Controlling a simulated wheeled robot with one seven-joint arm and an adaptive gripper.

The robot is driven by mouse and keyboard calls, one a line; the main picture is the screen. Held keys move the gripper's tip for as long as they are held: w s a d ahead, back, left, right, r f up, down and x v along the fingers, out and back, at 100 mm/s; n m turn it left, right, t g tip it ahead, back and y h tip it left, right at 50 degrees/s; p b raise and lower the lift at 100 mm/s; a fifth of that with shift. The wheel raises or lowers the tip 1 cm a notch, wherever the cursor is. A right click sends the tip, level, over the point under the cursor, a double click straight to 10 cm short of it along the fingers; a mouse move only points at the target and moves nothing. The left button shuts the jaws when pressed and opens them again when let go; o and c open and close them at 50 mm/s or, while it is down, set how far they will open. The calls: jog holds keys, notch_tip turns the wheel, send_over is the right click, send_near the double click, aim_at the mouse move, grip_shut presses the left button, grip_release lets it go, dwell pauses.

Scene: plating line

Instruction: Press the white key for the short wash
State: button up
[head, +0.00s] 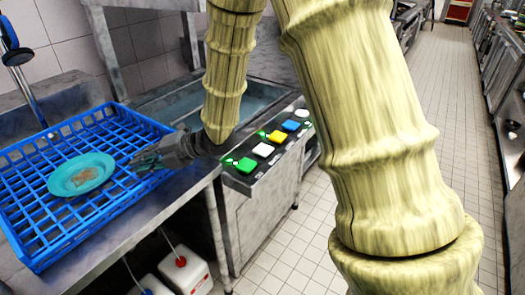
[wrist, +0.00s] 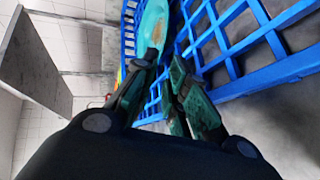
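A sloped panel (head: 278,158) at the front of the sink unit carries a row of coloured keys. A white key (head: 263,150) sits between a green key (head: 245,165) and a yellow key (head: 276,137). A blue key (head: 290,125) and a second, rounder white key (head: 302,113) are farther along. My gripper (head: 138,163) is left of the panel, over the right edge of the blue rack, pointing away from the keys. In the wrist view its two fingers (wrist: 162,62) stand apart with a narrow gap and nothing visibly held. No keys are recognisable there.
A teal plate (head: 80,175) with brown residue lies in the blue rack (head: 45,240), just beyond my fingertips. A water-filled sink (head: 255,98) lies behind the panel. White containers with red and blue caps (head: 186,272) stand under the counter. The tiled aisle on the right is clear.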

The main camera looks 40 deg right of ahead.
grip_shut()
